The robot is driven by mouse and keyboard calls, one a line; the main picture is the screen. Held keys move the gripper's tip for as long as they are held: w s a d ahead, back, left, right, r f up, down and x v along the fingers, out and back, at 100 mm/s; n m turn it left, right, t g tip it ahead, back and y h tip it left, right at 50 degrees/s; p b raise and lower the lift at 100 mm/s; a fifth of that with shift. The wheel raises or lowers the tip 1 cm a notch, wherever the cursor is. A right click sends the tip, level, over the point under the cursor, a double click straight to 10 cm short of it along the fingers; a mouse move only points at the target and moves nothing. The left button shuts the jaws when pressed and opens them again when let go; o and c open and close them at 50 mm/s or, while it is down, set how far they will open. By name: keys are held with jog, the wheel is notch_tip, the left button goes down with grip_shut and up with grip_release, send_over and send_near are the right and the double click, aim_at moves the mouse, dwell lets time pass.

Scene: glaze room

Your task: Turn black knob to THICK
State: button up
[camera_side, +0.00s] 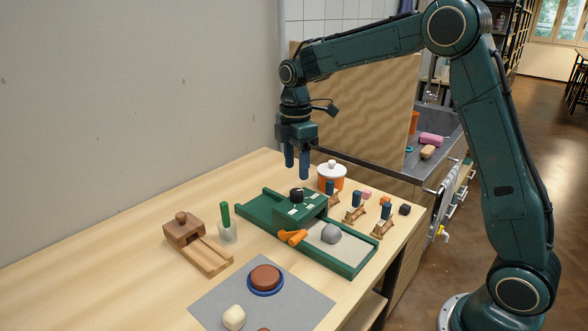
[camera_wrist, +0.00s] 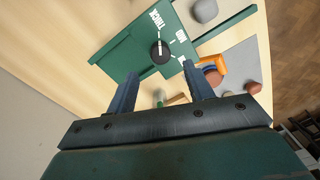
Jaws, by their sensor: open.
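The black knob (camera_side: 296,195) sits on top of the green box (camera_side: 312,203), with small white labels around it. In the wrist view the knob (camera_wrist: 160,53) carries a white pointer line. The line points up in that picture, on the side of the THICK label (camera_wrist: 155,19); its exact alignment is too small to tell. The MID label (camera_wrist: 179,37) is to its right, and a third label is partly hidden by a finger. My gripper (camera_side: 297,171) is open and empty, fingers down, above the knob and apart from it. In the wrist view the knob lies just beyond the fingertips (camera_wrist: 159,73).
An orange handle (camera_side: 292,237) and a grey lump (camera_side: 331,233) are at the green tray. A white-lidded orange pot (camera_side: 331,176) stands close behind the knob. Small wooden stands (camera_side: 355,207) are to the right, a wooden block tool (camera_side: 198,243) to the left. The table's left is clear.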

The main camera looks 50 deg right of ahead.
aim_at(296, 190)
notch_tip(296, 190, up, 7)
dwell(0.4)
jog(key=shift+r, duration=0.1)
jog(key=s+a+r+m+t, duration=0.2)
jog(key=s+r+m, duration=0.15)
jog(key=s, duration=0.45)
jog(key=s+a+r+m+t, duration=0.15)
jog(key=s+m, duration=0.25)
jog(key=s, duration=0.4)
jog(key=s+f+m+t, duration=0.1)
jog(key=s+f+m, duration=0.1)
jog(key=s, duration=0.4)
jog(key=s+f+m+t, duration=0.1)
jog(key=s+f+m, duration=0.2)
jog(key=s, duration=0.4)
jog(key=shift+a+m, duration=0.35)
jog(key=shift+m, duration=0.3)
